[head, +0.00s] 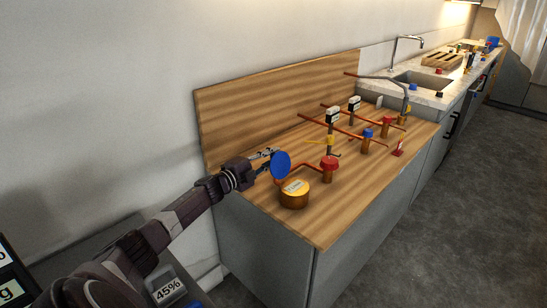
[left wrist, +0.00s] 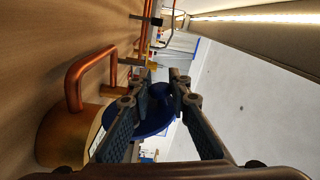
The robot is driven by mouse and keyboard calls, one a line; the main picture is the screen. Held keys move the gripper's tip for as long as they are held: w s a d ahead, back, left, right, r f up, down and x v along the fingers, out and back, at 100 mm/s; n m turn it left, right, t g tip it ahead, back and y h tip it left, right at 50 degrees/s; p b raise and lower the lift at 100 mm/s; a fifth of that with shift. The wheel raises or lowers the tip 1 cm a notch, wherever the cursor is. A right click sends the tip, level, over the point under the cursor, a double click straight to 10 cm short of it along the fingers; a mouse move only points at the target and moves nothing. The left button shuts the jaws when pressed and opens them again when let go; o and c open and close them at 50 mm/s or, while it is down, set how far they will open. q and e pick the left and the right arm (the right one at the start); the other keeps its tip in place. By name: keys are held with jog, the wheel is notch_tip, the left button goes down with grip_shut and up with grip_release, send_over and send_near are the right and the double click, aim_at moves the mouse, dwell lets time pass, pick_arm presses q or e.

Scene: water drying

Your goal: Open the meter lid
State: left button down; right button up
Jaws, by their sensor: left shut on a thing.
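The water meter (head: 294,198) is a round brass body with a pale readout on top, near the front left of the wooden counter. Its blue round lid (head: 281,164) stands up on edge above the meter's back left side, and the readout shows. My left gripper (head: 267,162) is at the lid's left side, shut on it. In the left wrist view the lid (left wrist: 152,122) shows between the fingers (left wrist: 160,86), with the brass meter body (left wrist: 66,138) at the left. Whether the lid touches the meter at a hinge is hidden. My right gripper is not in view.
A copper pipe (left wrist: 88,72) bends up beside the meter. A red-capped valve (head: 329,167) stands just right of the meter, with more pipes and valves behind. The wooden backboard (head: 275,105) rises behind. The counter's front edge strip is clear.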

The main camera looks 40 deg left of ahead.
pick_arm(q)
jog(key=shift+s+a+f, duration=0.1)
jog(key=shift+a+f, duration=0.15)
jog(key=shift+a, duration=0.05)
jog(key=c, duration=1.8)
grip_release()
jog(key=shift+a+f, duration=0.1)
jog(key=shift+a, duration=0.05)
jog(key=shift+o, duration=0.2)
jog(key=shift+d, duration=0.2)
jog(key=s+a, duration=0.1)
jog(key=s, duration=1.1)
